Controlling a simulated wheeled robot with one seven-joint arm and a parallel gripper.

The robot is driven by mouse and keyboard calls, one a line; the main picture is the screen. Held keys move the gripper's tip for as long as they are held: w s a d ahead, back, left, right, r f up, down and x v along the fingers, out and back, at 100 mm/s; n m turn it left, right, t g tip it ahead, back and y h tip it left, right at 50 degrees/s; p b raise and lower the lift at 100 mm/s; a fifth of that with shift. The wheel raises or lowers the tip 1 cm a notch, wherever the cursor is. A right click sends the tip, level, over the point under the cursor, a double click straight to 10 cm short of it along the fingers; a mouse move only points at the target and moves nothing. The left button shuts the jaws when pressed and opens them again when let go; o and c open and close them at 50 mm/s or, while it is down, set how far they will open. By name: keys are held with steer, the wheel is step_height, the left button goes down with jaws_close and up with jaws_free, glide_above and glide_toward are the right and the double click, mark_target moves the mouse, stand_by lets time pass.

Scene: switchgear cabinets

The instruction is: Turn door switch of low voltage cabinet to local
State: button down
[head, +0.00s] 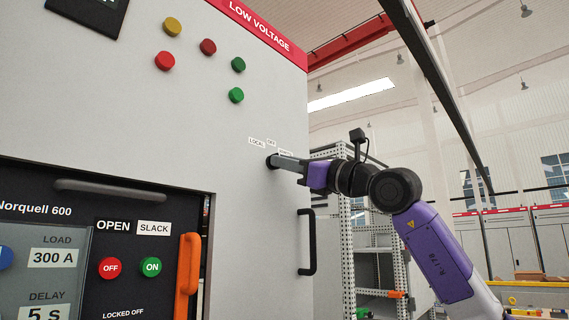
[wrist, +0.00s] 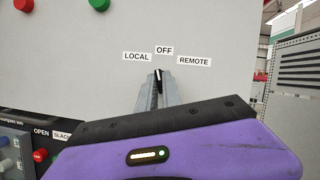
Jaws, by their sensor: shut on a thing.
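The low voltage cabinet (head: 240,130) is a grey panel with a red "LOW VOLTAGE" strip on top. Its door switch (wrist: 158,76) is a small black knob under the labels LOCAL (wrist: 137,57), OFF (wrist: 164,50) and REMOTE (wrist: 194,61). The knob looks roughly upright, near OFF, but the fingers hide most of it. In the head view the switch (head: 270,161) shows at the fingertips. My gripper (wrist: 158,88) is shut on the knob, one grey finger on each side; it also shows in the head view (head: 278,161), reaching in from the right.
A black door handle (head: 312,242) stands below the switch, near the cabinet's right edge. Coloured buttons (head: 208,47) sit above. A dark breaker panel with an orange handle (head: 188,262) is at lower left. A perforated metal rack (head: 372,255) stands behind, right.

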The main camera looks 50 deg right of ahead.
steer(key=shift+d+r+n+g+y+p, duration=0.1)
steer(key=shift+n+g+y+p, duration=0.35)
steer(key=shift+n, duration=1)
steer(key=shift+r+n+g+y+p, duration=0.1)
steer(key=shift+n+g+y+p, duration=0.45)
steer(key=shift+n, duration=0.85)
steer(key=shift+d+n+g+y+p, duration=0.1)
steer(key=shift+n+y+p, duration=0.45)
steer(key=shift+n, duration=0.9)
steer(key=shift+a+y, duration=0.1)
steer(key=shift+y, duration=0.25)
steer(key=c, duration=1.5)
jaws_free()
steer(key=shift+f, duration=0.1)
steer(key=shift+b+v, duration=1.85)
steer(key=shift+v, duration=2.1)
